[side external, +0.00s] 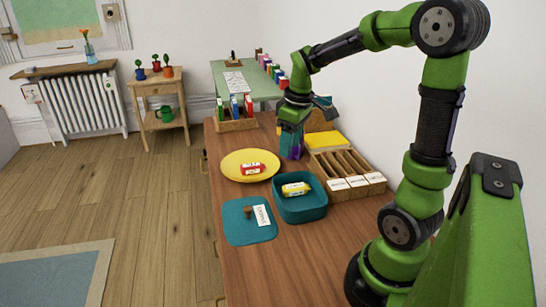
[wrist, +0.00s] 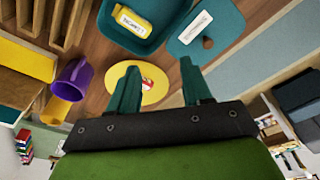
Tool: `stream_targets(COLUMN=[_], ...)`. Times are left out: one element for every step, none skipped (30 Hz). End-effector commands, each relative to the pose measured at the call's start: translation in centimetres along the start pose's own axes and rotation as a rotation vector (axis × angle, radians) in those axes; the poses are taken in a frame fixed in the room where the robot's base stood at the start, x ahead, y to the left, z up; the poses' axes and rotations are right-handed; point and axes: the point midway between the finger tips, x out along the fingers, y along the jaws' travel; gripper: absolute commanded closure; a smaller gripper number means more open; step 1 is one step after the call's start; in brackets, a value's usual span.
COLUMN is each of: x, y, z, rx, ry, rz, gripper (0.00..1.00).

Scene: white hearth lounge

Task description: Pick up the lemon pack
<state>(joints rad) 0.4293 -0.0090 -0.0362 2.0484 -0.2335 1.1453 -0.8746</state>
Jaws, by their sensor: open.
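The lemon pack, a yellow pack with a white label (side external: 296,189), lies in a teal square bin (side external: 315,216) on the wooden table. In the wrist view the yellow pack (wrist: 133,21) is at the top, inside the bin (wrist: 158,42). My gripper (side external: 290,126) is beyond the bin, above the table near a purple cup (side external: 297,150). In the wrist view its two teal fingers (wrist: 158,68) are spread apart with nothing held between them. The fingers partly overlap the yellow plate in that view.
A yellow plate (side external: 232,171) holding a red pack (side external: 253,169) is left of the bin. A wooden slotted tray (side external: 345,165) stands at right. The purple cup (wrist: 72,78) shows in the wrist view.

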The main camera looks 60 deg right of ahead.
Motion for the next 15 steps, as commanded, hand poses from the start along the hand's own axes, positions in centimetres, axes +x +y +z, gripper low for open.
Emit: stream_targets(x=[0.8, 1.1, 1.4, 1.5, 1.4, 1.4, 1.2, 1.0, 0.7, 0.6, 0.6, 0.7, 0.7, 0.9, 1.2], y=[1.9, 2.6, 3.6, 4.1, 4.5, 4.9, 5.0, 5.1, 5.2, 5.1, 5.1, 5.0, 5.0, 5.0, 4.9], z=[-0.1, -0.1, -0.1, -0.1, -0.2, -0.3, -0.4, -0.5, -0.5, -0.5, -0.4, -0.3, -0.3, -0.3, -0.2], rx=[-0.095, -0.161, -0.246, -0.309, -0.371, -0.446, -0.5, -0.549, -0.602, -0.635, -0.662, -0.69, -0.706, -0.716, -0.725], ry=[-0.046, -0.065, -0.089, -0.102, -0.113, -0.122, -0.126, -0.129, -0.129, -0.131, -0.134, -0.135, -0.136, -0.136, -0.137], rz=[-0.007, -0.012, -0.019, -0.025, -0.029, -0.035, -0.037, -0.038, -0.04, -0.043, -0.048, -0.053, -0.057, -0.059, -0.061], gripper=[0.51, 0.51, 0.51, 0.51, 0.51, 0.51, 0.51, 0.51, 0.51, 0.51, 0.51, 0.51, 0.51, 0.51, 0.51])
